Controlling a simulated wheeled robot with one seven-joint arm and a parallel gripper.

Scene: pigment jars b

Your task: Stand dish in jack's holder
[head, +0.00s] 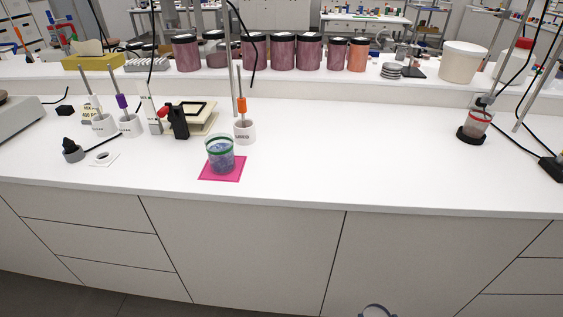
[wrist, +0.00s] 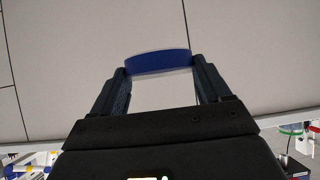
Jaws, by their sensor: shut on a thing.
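In the wrist view, my gripper (wrist: 158,75) is shut on a dish (wrist: 158,62), of which a curved dark blue band shows between the two fingers. The dish is in front of the grey cabinet fronts. At the bottom edge of the head view, a small blue-edged arc (head: 378,308) shows below the bench top; it looks like the held dish, mostly cut off. I cannot tell for sure which thing is the jack's holder. A low cream stand with a dark frame (head: 193,112) and a black upright piece (head: 180,122) are at the left of the bench.
A green-banded beaker (head: 220,155) stands on a pink mat (head: 240,176). White cups (head: 244,131) with probes stand behind it and to the left. A red-banded beaker (head: 477,122) stands on a dark round base at right. The bench centre is clear. Dark jars (head: 281,53) line the back shelf.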

